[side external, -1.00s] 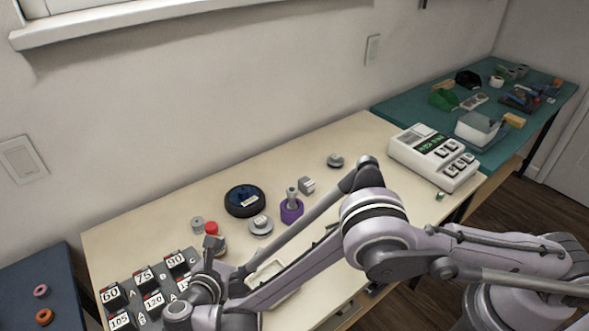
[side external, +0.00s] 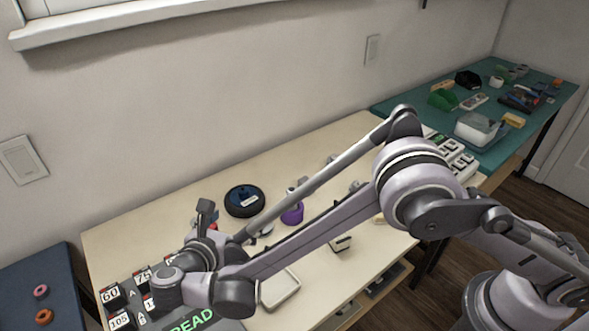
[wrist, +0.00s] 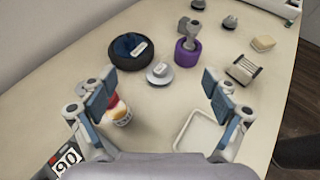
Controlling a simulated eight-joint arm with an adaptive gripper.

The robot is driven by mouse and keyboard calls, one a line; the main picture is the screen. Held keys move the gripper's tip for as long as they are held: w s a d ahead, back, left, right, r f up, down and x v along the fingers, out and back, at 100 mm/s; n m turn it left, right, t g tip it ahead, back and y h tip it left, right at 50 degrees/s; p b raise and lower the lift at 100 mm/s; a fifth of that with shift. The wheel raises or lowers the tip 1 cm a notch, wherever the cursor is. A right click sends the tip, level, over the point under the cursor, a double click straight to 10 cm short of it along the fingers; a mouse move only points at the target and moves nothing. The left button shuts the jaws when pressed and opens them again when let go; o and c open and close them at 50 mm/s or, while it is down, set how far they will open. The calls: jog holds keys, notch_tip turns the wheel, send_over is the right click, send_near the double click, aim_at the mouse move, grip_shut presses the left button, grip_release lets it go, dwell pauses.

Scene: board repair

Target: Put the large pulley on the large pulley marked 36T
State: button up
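A grey metal disc (wrist: 160,73) with a raised hub and a small pale label lies flat on the bench, ahead of my gripper in the wrist view. It looks like a pulley, but the label is too small to read, so I cannot tell whether it says 36T. A purple ring-shaped piece (wrist: 187,52) with a grey post and head stands to its right; it shows in the side view (side external: 292,214). My gripper (wrist: 160,95) is open and empty, fingers wide apart above the bench. In the side view my arm partly hides the grey disc.
A black round dish (wrist: 130,50) with a blue inside lies left of the disc. A red-topped jar (wrist: 118,108) is beside the left finger. A pale empty tray (wrist: 200,138) lies right, below a metal-framed block (wrist: 242,69). Numbered blocks (wrist: 66,158) sit at lower left.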

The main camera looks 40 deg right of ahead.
send_over(254, 224)
jog(key=s+a, duration=0.1)
jog(key=s, duration=0.2)
jog(key=shift+a+f, duration=0.15)
jog(key=shift+f, duration=2.2)
jog(key=shift+a+f, duration=0.15)
jog(key=shift+f, duration=2.2)
notch_tip(254, 224, down, 2)
jog(key=shift+f, duration=0.2)
jog(key=shift+x, duration=1)
jog(key=shift+w+d+f, duration=0.2)
jog(key=shift+d+f, duration=0.2)
jog(key=c, duration=1.3)
notch_tip(254, 224, up, 10)
jog(key=shift+f, duration=0.2)
jog(key=shift+c, duration=0.2)
jog(key=d+r+n+t+y, duration=0.3)
jog(key=d+r+n, duration=0.1)
jog(key=d+r, duration=0.6)
jog(key=s+d+r+n+t+y, duration=0.1)
jog(key=s+d+r+n+y, duration=0.2)
jog(key=s+d, duration=0.5)
jog(key=shift+d+r+t+y, duration=0.4)
jog(key=shift+d+r+y, duration=0.1)
jog(key=shift+r, duration=0.4)
